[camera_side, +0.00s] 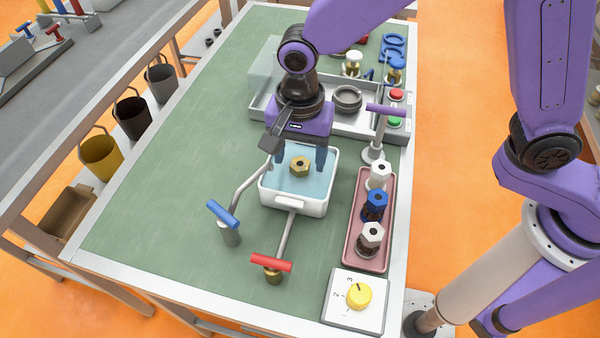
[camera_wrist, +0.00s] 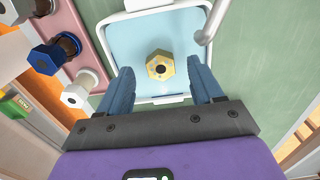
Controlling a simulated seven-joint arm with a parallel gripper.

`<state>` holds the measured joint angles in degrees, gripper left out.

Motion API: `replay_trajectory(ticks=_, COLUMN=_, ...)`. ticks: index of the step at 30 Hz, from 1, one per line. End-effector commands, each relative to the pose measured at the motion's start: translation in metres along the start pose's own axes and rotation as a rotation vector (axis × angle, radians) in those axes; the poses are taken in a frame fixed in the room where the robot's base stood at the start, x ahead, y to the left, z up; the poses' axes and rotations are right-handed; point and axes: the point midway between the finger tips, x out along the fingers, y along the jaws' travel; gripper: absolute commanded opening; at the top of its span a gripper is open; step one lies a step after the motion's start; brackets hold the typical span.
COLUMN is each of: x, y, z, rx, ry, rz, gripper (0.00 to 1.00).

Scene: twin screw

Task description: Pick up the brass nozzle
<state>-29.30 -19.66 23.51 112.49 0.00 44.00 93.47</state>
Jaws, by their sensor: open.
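The brass nozzle (camera_side: 300,165) is a gold hexagonal piece with a dark hole in its middle. It sits in the white tub (camera_side: 293,204) with a light blue inside. In the wrist view the nozzle (camera_wrist: 160,66) is beyond the fingertips, roughly midway between them in the picture. My gripper (camera_side: 297,168) is over the tub with its fingers pointing down, open and empty. In the wrist view its two blue fingers (camera_wrist: 159,75) stand wide apart, and neither is seen touching the nozzle.
A pink tray (camera_side: 384,262) with white and blue hexagonal pieces stands right of the tub. Taps with a blue handle (camera_side: 223,213), a red handle (camera_side: 271,263) and a purple handle (camera_side: 386,110) surround it. A grey tray (camera_side: 262,103) is behind. Green tabletop (camera_side: 150,200) is clear at left.

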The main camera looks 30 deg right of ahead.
Motion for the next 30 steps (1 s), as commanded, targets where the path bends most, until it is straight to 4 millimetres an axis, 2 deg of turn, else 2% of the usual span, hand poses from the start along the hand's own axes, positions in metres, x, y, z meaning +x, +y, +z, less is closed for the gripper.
replay_trajectory(ticks=12, x=0.048, y=0.0, z=-0.003, rx=-0.001, ry=0.0, rz=0.002, gripper=0.66)
replay_trajectory(ticks=21, x=0.051, y=0.0, z=-0.003, rx=0.0, ry=0.0, rz=0.0, gripper=0.66)
replay_trajectory(ticks=27, x=0.051, y=-0.001, z=-0.003, rx=0.0, ry=0.0, rz=0.0, gripper=0.02)
replay_trajectory(ticks=30, x=0.051, y=-0.001, z=-0.002, rx=0.0, ry=0.0, rz=-0.001, gripper=0.02)
